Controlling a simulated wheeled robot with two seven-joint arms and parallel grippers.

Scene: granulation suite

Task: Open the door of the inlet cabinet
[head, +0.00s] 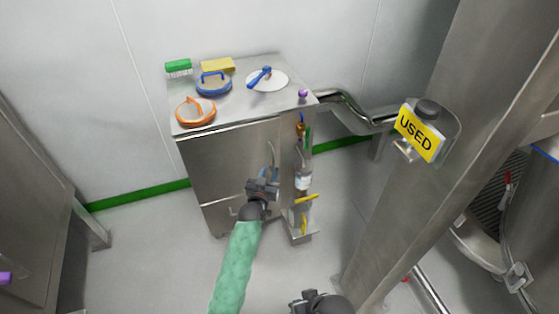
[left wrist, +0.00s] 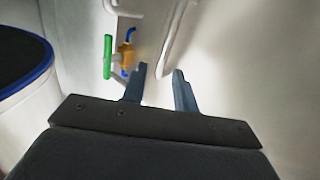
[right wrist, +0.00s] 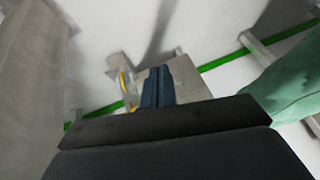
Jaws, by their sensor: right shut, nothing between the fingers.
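The steel inlet cabinet (head: 225,130) stands against the back wall, and its front door (head: 228,160) looks shut. A bar handle (head: 272,156) is near the door's right edge; it shows as a pale curved bar in the left wrist view (left wrist: 180,35). My left gripper (head: 263,186) is in front of the door at the handle's lower part. Its two fingers (left wrist: 160,72) are apart, and the handle's lower end shows between their tips; I cannot tell whether they touch. My right gripper (head: 312,300) is low at the front, shut and empty, also seen in the right wrist view (right wrist: 158,68).
On the cabinet top are a green brush (head: 178,67), yellow block (head: 217,65), blue-handled ring (head: 213,84), orange ring (head: 196,111) and white disc (head: 278,80). Valves and fittings (head: 303,180) line the cabinet's right side. A steel column with a USED sign (head: 418,132) stands right.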

